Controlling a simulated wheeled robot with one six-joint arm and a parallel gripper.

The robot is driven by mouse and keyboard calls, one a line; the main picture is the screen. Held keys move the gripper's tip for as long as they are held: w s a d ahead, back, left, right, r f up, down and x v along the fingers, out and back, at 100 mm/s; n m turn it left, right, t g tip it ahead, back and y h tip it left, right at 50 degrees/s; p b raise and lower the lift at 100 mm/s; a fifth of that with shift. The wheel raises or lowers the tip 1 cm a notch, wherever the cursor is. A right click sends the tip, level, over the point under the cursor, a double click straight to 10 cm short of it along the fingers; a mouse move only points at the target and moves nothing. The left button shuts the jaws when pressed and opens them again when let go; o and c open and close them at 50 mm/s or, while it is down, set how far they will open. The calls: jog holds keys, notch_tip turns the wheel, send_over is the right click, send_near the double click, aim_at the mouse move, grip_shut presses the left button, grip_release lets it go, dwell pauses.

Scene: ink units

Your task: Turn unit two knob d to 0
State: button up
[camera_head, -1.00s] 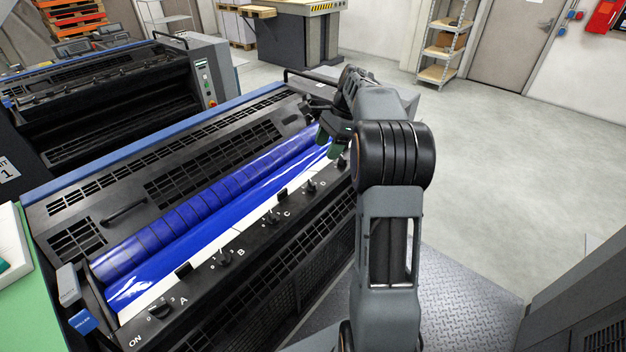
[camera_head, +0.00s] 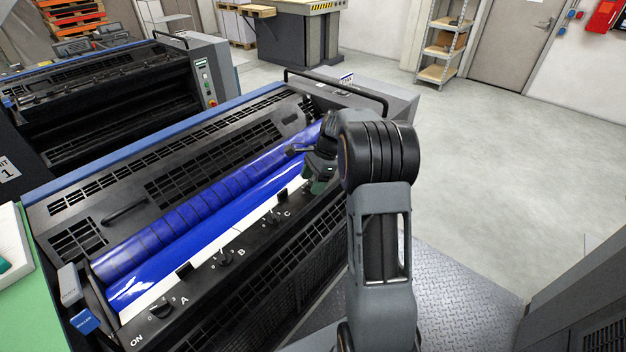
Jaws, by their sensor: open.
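The nearer press unit, with its blue ink roller (camera_head: 200,215), carries a black front rail of lettered knobs. Knob A (camera_head: 160,309), knob B (camera_head: 225,257) and knob C (camera_head: 272,217) show along it. Knob D and its letter are hidden behind my gripper and wrist. My gripper (camera_head: 318,186), with dark green fingers, is open over the rail just beyond knob C, at about knob D's place. I cannot tell whether the fingers touch or surround knob D.
A black rail handle (camera_head: 335,85) stands at the unit's far end. The farther unit (camera_head: 115,100) stands behind, with a sign reading 1 (camera_head: 6,168) at left. A green surface (camera_head: 40,310) lies at the lower left. The floor (camera_head: 480,160) to the right is clear.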

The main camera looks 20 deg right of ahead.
jog(key=c, duration=0.9)
jog(key=n+p, duration=0.1)
jog(key=n, duration=0.1)
jog(key=n+g+p, duration=0.1)
jog(key=n, duration=0.1)
jog(key=shift+w+r+n+g+p, duration=0.1)
jog(key=shift+n+g+p, duration=0.2)
jog(key=n+g, duration=0.1)
jog(key=n, duration=0.1)
jog(key=n+h+p, duration=0.1)
jog(key=n, duration=0.2)
jog(key=shift+a+n+g+h, duration=0.1)
jog(key=shift+n+g+h, duration=0.2)
jog(key=shift+g, duration=0.1)
jog(key=n+h, duration=0.1)
jog(key=n, duration=0.1)
jog(key=n+p, duration=0.1)
jog(key=n, duration=0.2)
jog(key=shift+w+g+h, duration=0.1)
jog(key=shift+g+h, duration=0.3)
jog(key=shift+a+n+h, duration=0.1)
jog(key=shift+n+h, duration=0.7)
jog(key=shift+n, duration=1.6)
